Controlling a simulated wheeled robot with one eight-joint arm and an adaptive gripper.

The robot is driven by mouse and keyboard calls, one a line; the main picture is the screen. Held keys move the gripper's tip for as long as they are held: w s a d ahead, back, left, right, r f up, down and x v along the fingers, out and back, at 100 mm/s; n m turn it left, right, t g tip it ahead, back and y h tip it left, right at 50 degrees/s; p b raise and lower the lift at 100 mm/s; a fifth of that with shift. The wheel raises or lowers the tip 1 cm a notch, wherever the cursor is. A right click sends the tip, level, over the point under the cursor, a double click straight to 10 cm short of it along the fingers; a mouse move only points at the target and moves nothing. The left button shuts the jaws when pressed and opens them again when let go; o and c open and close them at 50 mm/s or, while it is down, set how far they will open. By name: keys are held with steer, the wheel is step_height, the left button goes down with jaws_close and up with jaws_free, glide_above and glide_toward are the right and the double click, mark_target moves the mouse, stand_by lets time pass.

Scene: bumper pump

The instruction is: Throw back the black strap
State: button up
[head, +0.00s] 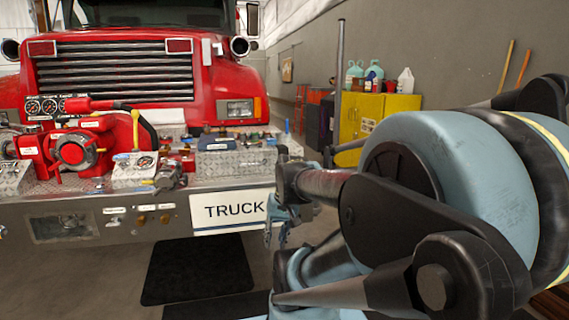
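I cannot make out a black strap for certain. The bumper of the red truck carries a diamond-plate box (236,160) at its right end, with small dark items on and behind it. My gripper (276,238) hangs in front of the bumper's right end, just right of the TRUCK plate (230,211). Its fingers point down and look apart, with nothing seen between them. My arm covers the right of the view and hides what is behind it.
A red pump with gauges (75,150) and a nozzle (168,177) stand on the left of the bumper (110,205). A black mat (198,268) lies on the floor below. A yellow cabinet (375,120) with jugs stands at the back right.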

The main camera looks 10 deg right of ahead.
steer(key=w+d+r+m+t+y, duration=0.1)
steer(key=w+r+m+t+y, duration=0.15)
steer(key=w, duration=0.65)
steer(key=w+d+r+m+t+y, duration=0.1)
steer(key=w+d+r+m, duration=0.15)
steer(key=w, duration=0.65)
steer(key=w+r+m+t+y, duration=0.15)
steer(key=w+r, duration=0.25)
steer(key=w, duration=0.6)
steer(key=w+d+f+m+t, duration=0.1)
steer(key=w+d+m+t, duration=0.25)
steer(key=w+d, duration=0.6)
steer(key=w+d+m+t, duration=0.35)
steer(key=w+d, duration=0.25)
steer(key=d, duration=0.6)
steer(key=shift+t, duration=0.4)
steer(key=x, duration=1.7)
steer(key=shift+a+r, duration=0.1)
jaws_close()
steer(key=shift+s, duration=0.1)
